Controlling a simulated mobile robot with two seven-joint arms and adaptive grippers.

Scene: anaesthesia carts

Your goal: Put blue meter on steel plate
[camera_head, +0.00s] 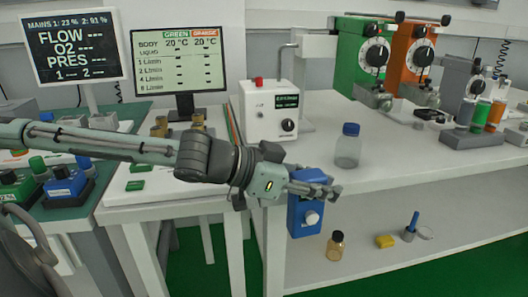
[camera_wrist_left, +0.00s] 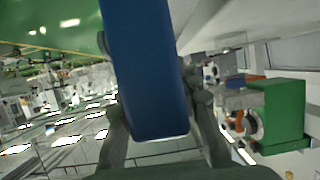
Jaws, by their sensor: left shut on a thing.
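My left gripper (camera_head: 318,188) is shut on a blue meter (camera_head: 304,217) with a white round knob. It holds the meter just off the front edge of the white table, in front of the lower shelf. In the left wrist view the meter (camera_wrist_left: 148,70) is a long blue body between the two fingers. Another blue boxy device (camera_head: 66,188) sits on the green mat at the left, beside a green one. I cannot make out a steel plate for certain. My right gripper is not in view.
On the white table (camera_head: 400,172) stand a blue-capped jar (camera_head: 348,146), a white box with a display (camera_head: 268,110), and green (camera_head: 362,55) and orange (camera_head: 415,52) vaporizers. The lower shelf (camera_head: 360,270) holds a brown bottle (camera_head: 335,245) and a yellow block (camera_head: 385,241).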

